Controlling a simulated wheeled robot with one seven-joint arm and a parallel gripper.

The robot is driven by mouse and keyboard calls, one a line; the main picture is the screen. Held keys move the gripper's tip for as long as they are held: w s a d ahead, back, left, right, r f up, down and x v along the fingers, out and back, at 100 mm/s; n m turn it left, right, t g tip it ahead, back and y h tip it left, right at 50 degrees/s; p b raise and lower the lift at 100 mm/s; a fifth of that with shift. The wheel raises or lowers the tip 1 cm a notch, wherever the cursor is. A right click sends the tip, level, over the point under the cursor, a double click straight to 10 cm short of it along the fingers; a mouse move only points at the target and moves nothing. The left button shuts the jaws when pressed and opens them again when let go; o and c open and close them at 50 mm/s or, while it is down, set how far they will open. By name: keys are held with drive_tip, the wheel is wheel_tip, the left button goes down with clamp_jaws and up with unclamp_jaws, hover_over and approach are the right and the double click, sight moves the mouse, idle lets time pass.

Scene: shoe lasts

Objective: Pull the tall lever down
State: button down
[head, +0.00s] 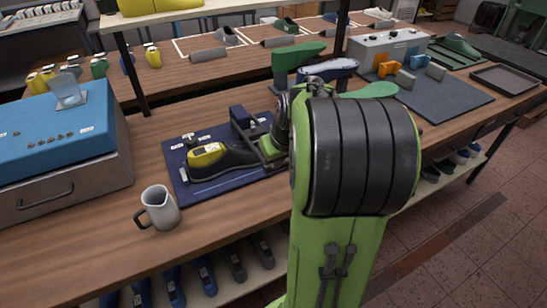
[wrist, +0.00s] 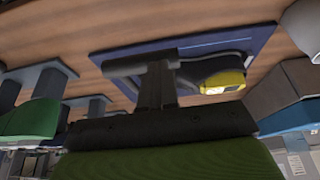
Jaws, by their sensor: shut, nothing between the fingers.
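I cannot make out a tall lever for certain in either view. A dark shoe last with a yellow part (head: 207,155) lies on a dark blue board (head: 228,188); its yellow part shows in the wrist view (wrist: 222,82). A dark blue block (head: 241,118) stands at the board's back right, beside my arm. My gripper (head: 270,153) is low over the board's right side, near the last's right end, partly hidden by my arm. In the wrist view its fingers (wrist: 157,85) are together, with nothing seen between them. Whether they touch the fixture is unclear.
A blue-topped case (head: 60,130) with a grey slanted piece (head: 68,91) is at left. Green lasts (head: 297,60) and a grey control box (head: 388,50) are behind my arm. Bare bench shows between case and board.

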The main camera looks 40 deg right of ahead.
drive_tip(key=shift+t, duration=0.7)
drive_tip(key=f+b, duration=0.2)
drive_tip(key=s+f+b, duration=0.1)
drive_tip(key=f+b, duration=0.1)
drive_tip(key=shift+a+b, duration=0.2)
drive_tip(key=shift+b, duration=0.15)
drive_tip(key=shift+f, duration=0.1)
